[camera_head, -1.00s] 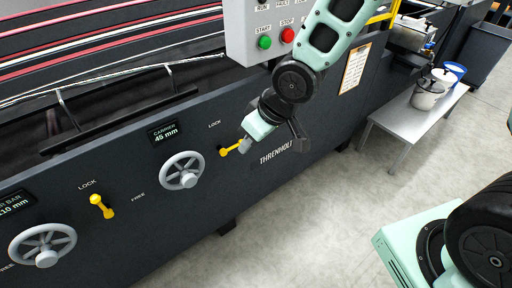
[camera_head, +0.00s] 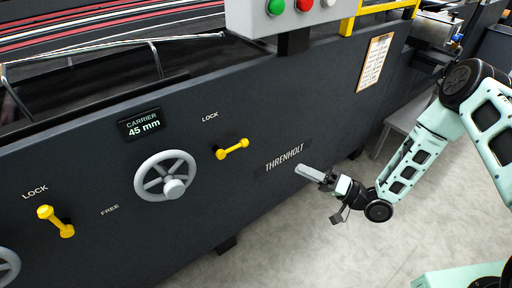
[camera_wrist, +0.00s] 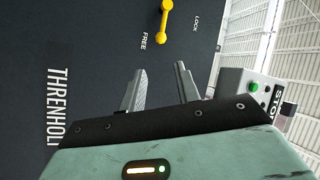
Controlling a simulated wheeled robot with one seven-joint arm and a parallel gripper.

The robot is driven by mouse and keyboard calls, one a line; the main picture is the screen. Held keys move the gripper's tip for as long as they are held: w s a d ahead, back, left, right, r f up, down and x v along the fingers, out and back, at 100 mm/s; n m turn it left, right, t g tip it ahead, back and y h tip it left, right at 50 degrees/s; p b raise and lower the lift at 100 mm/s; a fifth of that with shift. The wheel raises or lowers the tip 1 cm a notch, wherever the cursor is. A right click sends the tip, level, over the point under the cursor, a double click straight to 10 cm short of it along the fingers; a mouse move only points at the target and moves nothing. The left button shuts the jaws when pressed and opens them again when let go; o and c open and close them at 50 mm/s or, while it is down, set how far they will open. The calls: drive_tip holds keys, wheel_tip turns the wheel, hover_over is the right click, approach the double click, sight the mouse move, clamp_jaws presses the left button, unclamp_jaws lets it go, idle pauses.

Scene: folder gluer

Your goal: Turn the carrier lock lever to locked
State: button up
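The carrier lock lever (camera_head: 232,149) is a yellow bar with rounded ends, on the dark machine panel right of the carrier handwheel. In the head view it lies nearly level, its right end slightly higher. LOCK is printed above its left part; no FREE label shows beside it there. The wrist view shows the lever (camera_wrist: 165,20) at the top edge, with its lower end near FREE and apart from LOCK. My gripper (camera_head: 312,174) is right of and below the lever, clear of it. Its fingers (camera_wrist: 160,88) are apart with nothing between them.
The carrier handwheel (camera_head: 166,176) sits left of the lever, under a display (camera_head: 140,124) reading 45 mm. Another yellow lever (camera_head: 56,222) is farther left. A button box (camera_head: 290,12) overhangs above. Open floor (camera_head: 300,250) lies in front of the panel.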

approach(233, 148)
drive_tip(key=w+a+r, duration=0.1)
drive_tip(key=w+a, duration=0.3)
drive_tip(key=w, duration=0.2)
drive_tip(key=shift+a+r+b, duration=0.2)
drive_tip(key=shift+a+b, duration=0.1)
clamp_jaws()
